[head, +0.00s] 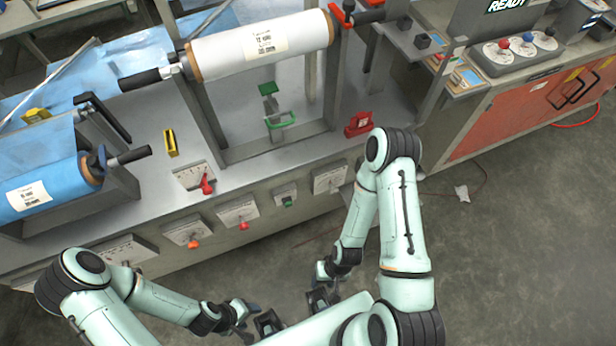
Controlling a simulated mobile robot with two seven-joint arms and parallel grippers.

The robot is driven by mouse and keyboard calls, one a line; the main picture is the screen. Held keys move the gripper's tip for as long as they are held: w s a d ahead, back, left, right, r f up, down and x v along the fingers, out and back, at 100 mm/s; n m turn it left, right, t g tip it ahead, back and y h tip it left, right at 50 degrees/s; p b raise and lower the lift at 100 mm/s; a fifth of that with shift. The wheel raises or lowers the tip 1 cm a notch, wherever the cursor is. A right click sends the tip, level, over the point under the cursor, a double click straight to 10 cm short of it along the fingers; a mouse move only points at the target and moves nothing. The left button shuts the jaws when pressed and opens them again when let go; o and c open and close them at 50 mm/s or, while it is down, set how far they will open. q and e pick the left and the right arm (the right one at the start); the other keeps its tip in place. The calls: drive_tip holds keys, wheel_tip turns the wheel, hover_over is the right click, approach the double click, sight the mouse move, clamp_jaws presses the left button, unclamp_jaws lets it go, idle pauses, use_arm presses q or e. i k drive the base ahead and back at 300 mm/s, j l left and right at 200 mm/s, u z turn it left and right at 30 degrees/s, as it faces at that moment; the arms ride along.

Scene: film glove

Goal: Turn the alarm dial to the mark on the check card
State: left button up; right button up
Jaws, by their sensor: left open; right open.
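I cannot tell which control is the alarm dial. On the bench front are plates with an orange knob (193,243), a red knob (243,225) and a green knob (288,203). A plate with a red pointer handle (207,184) lies on the bench top. A card-like picture panel (467,77) is on the right-hand stand, too small to read; I cannot tell whether it is the check card. My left gripper (247,318) is open and empty, low in front of the bench. My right gripper (326,287) is open and empty to its right, also clear of the knobs.
A white film roll (262,46) stands in a frame on the bench, and a blue roll (45,187) is at left. A grey control box (515,55) with several coloured knobs is at upper right, above an orange cabinet (535,105). The floor (530,240) at right is mostly clear.

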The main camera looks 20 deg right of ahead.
sight(334, 191)
drive_tip(key=z, duration=1.3)
